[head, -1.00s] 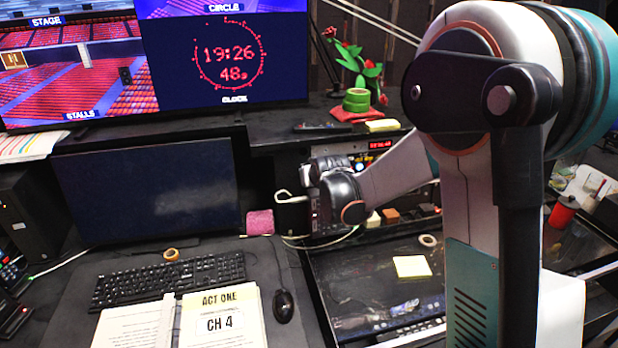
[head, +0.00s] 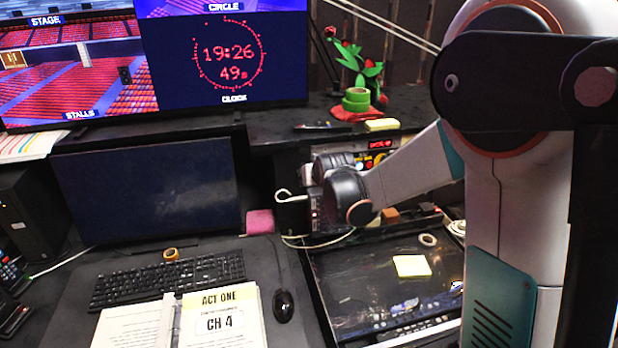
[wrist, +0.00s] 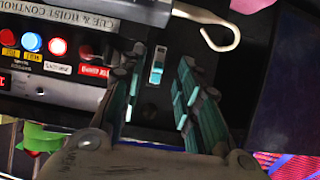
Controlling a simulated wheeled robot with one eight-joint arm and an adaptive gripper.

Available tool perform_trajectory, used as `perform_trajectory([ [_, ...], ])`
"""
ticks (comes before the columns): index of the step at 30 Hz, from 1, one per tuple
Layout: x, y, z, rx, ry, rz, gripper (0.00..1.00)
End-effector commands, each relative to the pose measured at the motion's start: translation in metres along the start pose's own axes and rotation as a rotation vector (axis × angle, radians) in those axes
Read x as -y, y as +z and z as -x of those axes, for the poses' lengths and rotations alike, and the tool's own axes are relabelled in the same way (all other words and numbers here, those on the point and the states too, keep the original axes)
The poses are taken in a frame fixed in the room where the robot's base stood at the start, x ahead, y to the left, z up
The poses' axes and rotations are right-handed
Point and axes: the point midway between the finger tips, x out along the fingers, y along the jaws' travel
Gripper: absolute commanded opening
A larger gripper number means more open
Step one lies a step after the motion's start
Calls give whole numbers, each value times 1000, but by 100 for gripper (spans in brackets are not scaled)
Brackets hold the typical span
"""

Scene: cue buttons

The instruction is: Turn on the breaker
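A small upright switch with a pale, teal-tinted lever (wrist: 157,65) sits on a dark housing in the wrist view; it looks like the breaker, though I read no clear label on it. My gripper (wrist: 156,72) is open, with one finger on each side of the switch and gaps visible between. I cannot tell how deep the fingertips reach. In the head view my wrist hides the switch and most of the panel behind it.
The cue and hoist control panel (wrist: 60,50) has red, blue and white lit buttons left of the fingers. A white hook-shaped piece (wrist: 215,30) is close at the right.

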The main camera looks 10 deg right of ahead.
Motion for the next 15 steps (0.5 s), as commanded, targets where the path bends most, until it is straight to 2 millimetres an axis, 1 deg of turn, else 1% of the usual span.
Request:
perform_trajectory([
  [1, 0, 0, 10, 0, 0, 0, 31],
  [9, 0, 0, 54, 0, 0, 0, 31],
  [15, 0, 0, 78, 0, 0, 0, 31],
])
